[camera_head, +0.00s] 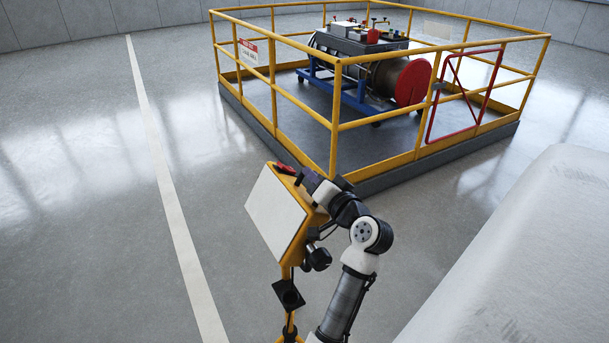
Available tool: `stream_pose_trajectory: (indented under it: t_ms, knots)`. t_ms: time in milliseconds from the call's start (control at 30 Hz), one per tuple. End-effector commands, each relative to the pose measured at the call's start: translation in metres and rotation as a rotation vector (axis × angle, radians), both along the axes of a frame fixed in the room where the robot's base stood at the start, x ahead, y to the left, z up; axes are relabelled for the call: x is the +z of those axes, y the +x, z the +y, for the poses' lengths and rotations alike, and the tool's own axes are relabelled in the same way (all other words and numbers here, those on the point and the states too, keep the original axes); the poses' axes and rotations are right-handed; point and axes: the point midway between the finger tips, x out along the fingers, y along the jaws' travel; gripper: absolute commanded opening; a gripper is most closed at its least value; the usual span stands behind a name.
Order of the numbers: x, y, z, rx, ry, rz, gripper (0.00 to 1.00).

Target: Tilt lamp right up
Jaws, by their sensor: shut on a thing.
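A work lamp (274,216) with a flat white panel and yellow housing stands at the lower middle on a yellow pole. Its panel is tilted, facing left. A red handle (285,169) sits at the lamp's top edge. My gripper (301,175) is at the top right of the lamp head and is shut on it, by the red handle. The fingertips are small and partly hidden, so the exact contact is unclear. A black knob (318,258) is on the lamp's right side, and a black block (288,294) is on the pole.
A yellow railing (336,120) encloses a grey platform with an engine (385,75) on a blue cart. A red gate (465,95) is on its right side. A large pale surface (530,250) fills the lower right. The floor at left, with a white line (165,180), is clear.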

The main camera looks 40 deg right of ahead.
Motion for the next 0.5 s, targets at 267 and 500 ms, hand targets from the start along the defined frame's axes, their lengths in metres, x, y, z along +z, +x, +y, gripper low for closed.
stream_pose_trajectory:
  t_ms: [267, 500]
  knots:
    - [-0.013, -0.004, -0.016, -0.002, 0.092, -0.023, 0.0]
    - [-0.018, -0.006, -0.021, -0.002, 0.091, -0.021, 0.0]
